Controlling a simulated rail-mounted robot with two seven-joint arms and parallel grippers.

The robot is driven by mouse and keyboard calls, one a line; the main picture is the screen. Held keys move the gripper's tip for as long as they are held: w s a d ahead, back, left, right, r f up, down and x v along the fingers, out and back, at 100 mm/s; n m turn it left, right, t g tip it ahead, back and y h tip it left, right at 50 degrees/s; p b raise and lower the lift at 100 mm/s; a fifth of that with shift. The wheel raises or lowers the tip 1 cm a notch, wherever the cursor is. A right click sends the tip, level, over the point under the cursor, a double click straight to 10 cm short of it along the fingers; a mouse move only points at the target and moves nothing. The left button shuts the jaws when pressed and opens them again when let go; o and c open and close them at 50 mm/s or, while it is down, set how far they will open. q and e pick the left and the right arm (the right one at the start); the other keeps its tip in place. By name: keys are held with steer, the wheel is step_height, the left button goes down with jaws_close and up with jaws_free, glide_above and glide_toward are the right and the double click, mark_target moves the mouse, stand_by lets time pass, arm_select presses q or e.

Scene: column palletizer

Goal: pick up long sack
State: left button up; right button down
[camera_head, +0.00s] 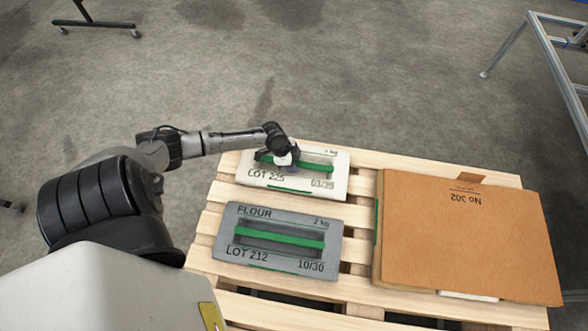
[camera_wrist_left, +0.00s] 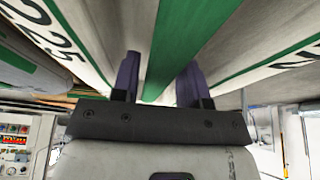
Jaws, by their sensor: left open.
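A pale sack marked LOT 225 (camera_head: 300,182) lies at the far left of the pallet, with a raised green-striped middle. A grey FLOUR sack marked LOT 212 (camera_head: 285,257) lies nearer. I cannot tell by name which is the long sack. My left gripper (camera_head: 286,161) is over the far part of the pale sack and hides some of it. In the left wrist view its purple fingers (camera_wrist_left: 158,82) are apart, one on each side of a grey and green ridge of the sack marked 225 (camera_wrist_left: 172,45). Contact is unclear. My right gripper is not in view.
The wooden pallet (camera_head: 370,158) carries both sacks and, on the right, a brown cardboard sheet marked No 302 (camera_head: 460,235) with something pale under its near edge. A metal frame (camera_head: 548,50) stands at the far right.

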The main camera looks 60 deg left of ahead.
arm_select(q)
steer(key=shift+w+d+f, duration=0.15)
steer(key=shift+d+f, duration=0.05)
steer(key=shift+f, duration=0.2)
steer(key=shift+a, duration=0.1)
steer(key=shift+c, duration=0.3)
jaws_close()
steer(key=shift+w+r, duration=0.1)
steer(key=shift+r, duration=0.15)
